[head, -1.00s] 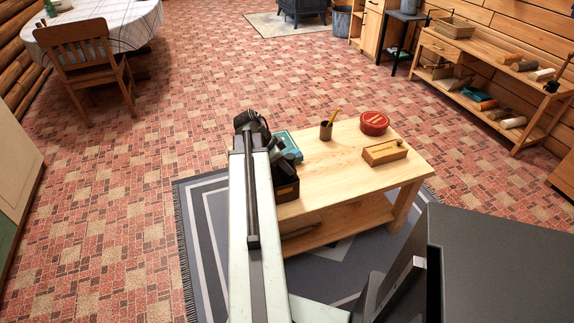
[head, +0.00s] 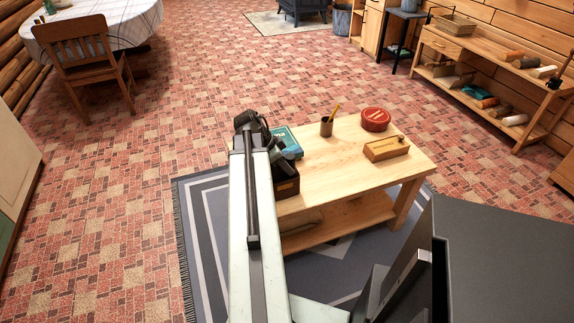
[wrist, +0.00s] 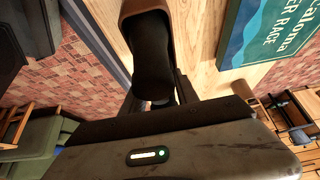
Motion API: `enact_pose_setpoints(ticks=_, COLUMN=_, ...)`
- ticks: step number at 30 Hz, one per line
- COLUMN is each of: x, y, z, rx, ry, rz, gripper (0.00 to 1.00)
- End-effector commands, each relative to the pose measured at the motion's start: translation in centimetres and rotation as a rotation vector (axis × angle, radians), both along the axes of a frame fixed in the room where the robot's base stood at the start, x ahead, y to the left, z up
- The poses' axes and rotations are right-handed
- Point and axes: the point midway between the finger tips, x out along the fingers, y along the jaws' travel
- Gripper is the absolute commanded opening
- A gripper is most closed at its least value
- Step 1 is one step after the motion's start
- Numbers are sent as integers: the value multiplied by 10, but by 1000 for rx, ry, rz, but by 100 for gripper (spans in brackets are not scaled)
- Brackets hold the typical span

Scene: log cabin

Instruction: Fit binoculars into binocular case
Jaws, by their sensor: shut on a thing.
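The black binoculars (wrist: 152,60) show in the wrist view as one rounded dark barrel, held between the fingers of my gripper (wrist: 158,98). The barrel's far end overlaps the brown rim of the binocular case (wrist: 128,10) at the top of that view. I cannot tell how deep it sits inside. In the head view the case (head: 286,188) is a dark brown box at the left end of the low wooden table, beside my arm. Dark shapes stand just above it there. My arm hides most of the gripper and part of the case.
On the table (head: 340,170) are a teal book (head: 287,141), a pencil cup (head: 326,127), a red round tin (head: 375,118) and a wooden box (head: 386,148). The table's right front is clear. A shelf bench (head: 490,70) stands at the right wall.

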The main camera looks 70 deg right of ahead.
Motion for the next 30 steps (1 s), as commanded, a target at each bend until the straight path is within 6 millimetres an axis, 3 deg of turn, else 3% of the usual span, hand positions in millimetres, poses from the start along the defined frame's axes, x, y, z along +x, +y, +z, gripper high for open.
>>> enact_pose_setpoints(ticks=19, x=0, y=0, z=-17, rx=-1, ry=1, rz=0, gripper=0)
enact_pose_setpoints(ticks=20, x=0, y=0, z=-16, rx=-1, ry=1, rz=0, gripper=45)
enact_pose_setpoints(ticks=22, x=0, y=0, z=-15, rx=0, ry=0, rz=0, gripper=62)
enact_pose_setpoints(ticks=30, x=0, y=0, z=-15, rx=0, ry=0, rz=0, gripper=62)
